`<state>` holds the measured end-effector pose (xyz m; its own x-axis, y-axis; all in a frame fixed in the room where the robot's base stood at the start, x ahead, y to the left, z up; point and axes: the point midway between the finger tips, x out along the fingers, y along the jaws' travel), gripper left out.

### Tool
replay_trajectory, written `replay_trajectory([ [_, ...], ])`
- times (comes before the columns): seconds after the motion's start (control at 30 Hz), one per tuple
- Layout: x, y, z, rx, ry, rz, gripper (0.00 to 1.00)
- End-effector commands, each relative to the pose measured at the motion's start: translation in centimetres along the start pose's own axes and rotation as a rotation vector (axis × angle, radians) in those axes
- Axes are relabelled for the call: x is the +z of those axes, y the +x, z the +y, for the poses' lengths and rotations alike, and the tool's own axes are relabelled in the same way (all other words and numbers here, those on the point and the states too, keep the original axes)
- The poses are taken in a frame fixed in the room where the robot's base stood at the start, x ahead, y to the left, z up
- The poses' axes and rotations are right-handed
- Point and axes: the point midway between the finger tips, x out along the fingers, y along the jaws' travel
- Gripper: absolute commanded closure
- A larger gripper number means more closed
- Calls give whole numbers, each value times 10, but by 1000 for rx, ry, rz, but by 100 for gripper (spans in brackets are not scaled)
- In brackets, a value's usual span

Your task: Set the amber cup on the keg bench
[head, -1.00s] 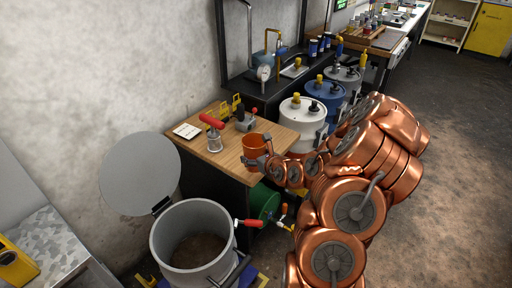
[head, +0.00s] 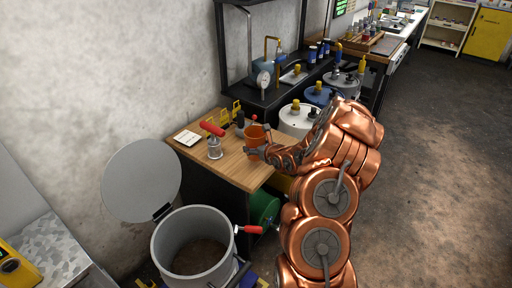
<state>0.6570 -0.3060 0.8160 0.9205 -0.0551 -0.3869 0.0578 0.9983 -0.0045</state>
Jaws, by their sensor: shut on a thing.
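The amber cup (head: 254,136) is an orange, open-topped cup, upright at the right side of the wooden-topped bench (head: 232,168). My gripper (head: 262,152) is shut on the cup from the right; its fingers are small and partly hidden. I cannot tell whether the cup's base touches the wood or hangs just above it. A black bench (head: 272,98) stands behind, with a dial gauge and a tap on it. White (head: 299,117), blue (head: 320,95) and grey kegs stand along its front. I cannot tell for certain which bench is the keg bench.
A red-topped metal tool (head: 214,148), a white card (head: 187,137) and yellow brackets (head: 227,112) occupy the wooden top. An open grey drum (head: 160,245) with its lid (head: 140,180) raised stands in front. A green cylinder (head: 263,207) lies below. Floor at right is clear.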

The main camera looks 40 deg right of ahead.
Motion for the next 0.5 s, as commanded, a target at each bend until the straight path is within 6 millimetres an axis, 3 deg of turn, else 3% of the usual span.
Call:
replay_trajectory([
  [0.2, 7, 19, -14, -2, -2, -1, 65],
  [0.5, 2, 26, -15, 1, 3, 1, 65],
])
